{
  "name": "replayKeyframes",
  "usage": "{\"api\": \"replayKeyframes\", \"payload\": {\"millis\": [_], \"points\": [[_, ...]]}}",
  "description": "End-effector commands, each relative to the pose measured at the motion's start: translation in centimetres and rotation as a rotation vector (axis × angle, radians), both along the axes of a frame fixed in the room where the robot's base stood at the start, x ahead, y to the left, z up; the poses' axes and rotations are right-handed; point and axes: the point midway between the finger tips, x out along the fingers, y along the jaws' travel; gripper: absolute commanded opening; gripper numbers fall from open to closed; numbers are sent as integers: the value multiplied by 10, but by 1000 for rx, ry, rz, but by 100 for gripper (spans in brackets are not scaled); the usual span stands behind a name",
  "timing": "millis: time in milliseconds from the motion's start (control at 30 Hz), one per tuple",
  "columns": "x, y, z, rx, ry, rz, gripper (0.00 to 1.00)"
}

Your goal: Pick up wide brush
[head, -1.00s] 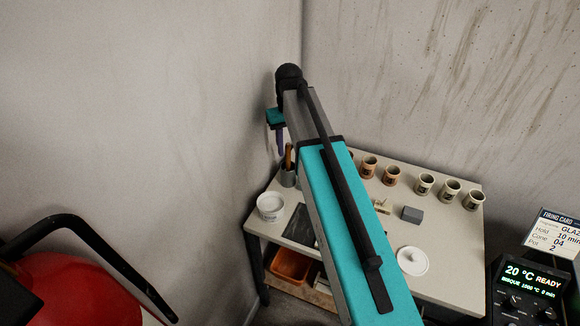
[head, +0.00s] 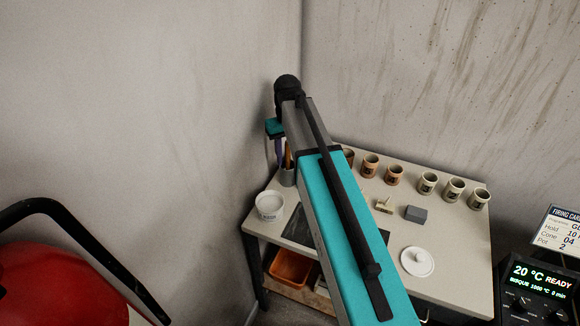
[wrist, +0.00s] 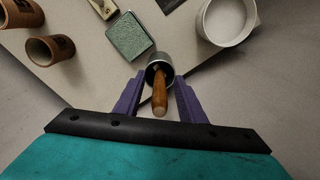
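A brown wooden handle (wrist: 160,92) sticks up out of a round metal cup (wrist: 165,65) in the wrist view. It looks like the brush's handle; its other end is hidden in the cup, so I cannot tell how wide it is. In the head view the handle (head: 288,156) and the cup (head: 288,178) show at the bench's back left corner. My gripper (wrist: 159,82) is open, with one purple finger on each side of the handle and visible gaps to both. In the head view my gripper (head: 279,150) is partly hidden by my arm.
The bench (head: 455,245) holds a white bowl (head: 270,207), a dark slab (head: 300,228), a grey block (head: 416,213), a white lid (head: 416,261) and several mugs (head: 428,183). A green block (wrist: 130,37) lies near the cup. Walls stand close behind and left.

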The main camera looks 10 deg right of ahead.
Motion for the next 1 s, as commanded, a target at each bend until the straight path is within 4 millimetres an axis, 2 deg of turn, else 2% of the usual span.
{"api": "replayKeyframes", "payload": {"millis": [500,567,733,1000], "points": [[0,1,0,0,0,1,37],[0,1,0,0,0,1,28],[0,1,0,0,0,1,0],[0,1,0,0,0,2,0]]}}
